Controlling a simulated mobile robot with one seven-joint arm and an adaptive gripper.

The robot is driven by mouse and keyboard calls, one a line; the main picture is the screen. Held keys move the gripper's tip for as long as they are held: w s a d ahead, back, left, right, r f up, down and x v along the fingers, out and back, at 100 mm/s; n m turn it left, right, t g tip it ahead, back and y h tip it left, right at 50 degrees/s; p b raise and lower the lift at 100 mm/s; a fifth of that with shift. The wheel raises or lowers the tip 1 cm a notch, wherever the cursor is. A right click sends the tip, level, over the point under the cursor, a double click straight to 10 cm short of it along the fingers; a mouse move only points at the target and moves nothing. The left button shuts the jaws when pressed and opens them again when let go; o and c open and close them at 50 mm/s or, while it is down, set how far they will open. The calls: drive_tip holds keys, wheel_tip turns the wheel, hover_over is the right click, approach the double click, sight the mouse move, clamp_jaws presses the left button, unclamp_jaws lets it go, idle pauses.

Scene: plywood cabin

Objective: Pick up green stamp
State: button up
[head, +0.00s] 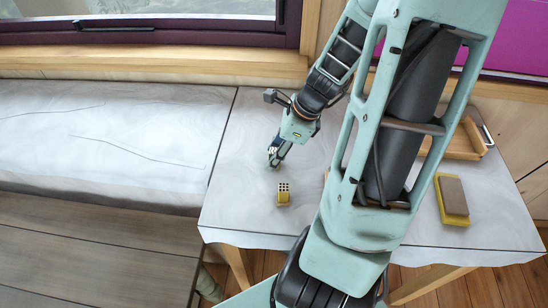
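I cannot make out a green stamp in the head view; my arm hides part of the table. My gripper (273,160) points down over the pale table (240,150), left of my forearm. Its fingers are small and dark here, and I cannot tell whether they are open or shut or hold anything. A small yellow block with a grid of dark dots on top (283,193) stands just in front of the gripper, apart from it as far as I can see.
A yellow block with a brown top (453,197) lies on the table's right side. A wooden tray (462,142) is behind it, partly hidden by my arm. A window (150,25) and a cushioned bench (110,140) are at left. The table's left part is clear.

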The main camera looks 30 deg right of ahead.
clamp_jaws()
idle(0.3)
